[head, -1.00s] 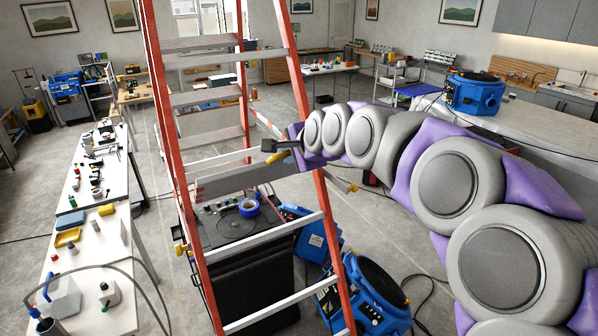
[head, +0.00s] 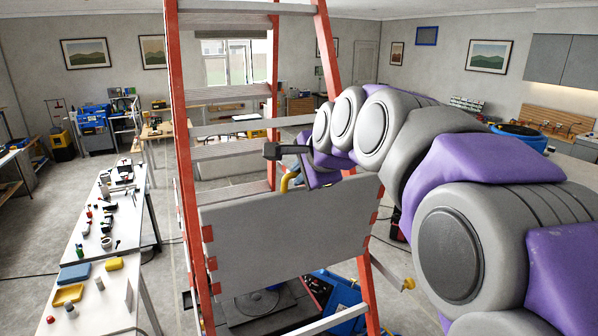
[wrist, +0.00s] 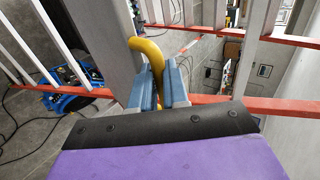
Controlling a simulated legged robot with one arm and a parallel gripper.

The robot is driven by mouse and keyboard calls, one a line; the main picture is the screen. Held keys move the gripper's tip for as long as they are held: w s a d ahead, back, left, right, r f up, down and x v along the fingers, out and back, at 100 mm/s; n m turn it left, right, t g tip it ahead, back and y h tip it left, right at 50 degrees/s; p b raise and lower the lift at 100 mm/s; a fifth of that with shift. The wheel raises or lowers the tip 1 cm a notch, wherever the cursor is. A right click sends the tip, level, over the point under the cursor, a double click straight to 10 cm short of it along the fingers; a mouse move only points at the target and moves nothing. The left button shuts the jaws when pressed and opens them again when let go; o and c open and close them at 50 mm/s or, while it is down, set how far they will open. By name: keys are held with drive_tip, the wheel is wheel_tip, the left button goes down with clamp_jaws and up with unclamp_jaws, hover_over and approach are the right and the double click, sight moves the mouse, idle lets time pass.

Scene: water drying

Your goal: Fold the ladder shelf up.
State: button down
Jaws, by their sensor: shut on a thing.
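The red-railed ladder (head: 187,180) stands upright, with grey steps between its rails. Its grey shelf panel (head: 285,240) shows its broad face to me, tilted up between the front rails. A yellow handle (head: 287,182) stands at the panel's top edge. My gripper (head: 285,155) is at this handle. In the wrist view, the blue-grey fingers of my gripper (wrist: 160,88) are closed around the lower end of the yellow handle (wrist: 150,55). A grey slab (wrist: 105,40), seen edge-on, lies left of the fingers. The exact grip contact is partly hidden.
A white bench (head: 90,262) with tools and small trays runs along the left. Blue equipment (head: 340,288) and a dark box stand low behind the ladder. A yellow-tipped bar (head: 408,283) sticks out at the right rail. Floor between bench and ladder is clear.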

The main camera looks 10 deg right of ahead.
drive_tip(key=shift+w+f, duration=0.1)
drive_tip(key=shift+f, duration=0.35)
drive_tip(key=c, duration=1.2)
unclamp_jaws()
drive_tip(key=shift+w, duration=0.2)
drive_tip(key=shift+r, duration=0.1)
drive_tip(key=shift+s+d+r, duration=0.1)
drive_tip(key=shift+s+r, duration=0.1)
drive_tip(key=shift+r, duration=0.35)
drive_tip(key=b+v, duration=0.2)
drive_tip(key=v, duration=1.4)
drive_tip(key=shift+s+r+b, duration=0.15)
drive_tip(key=shift+r+b, duration=0.1)
drive_tip(key=shift+b, duration=0.05)
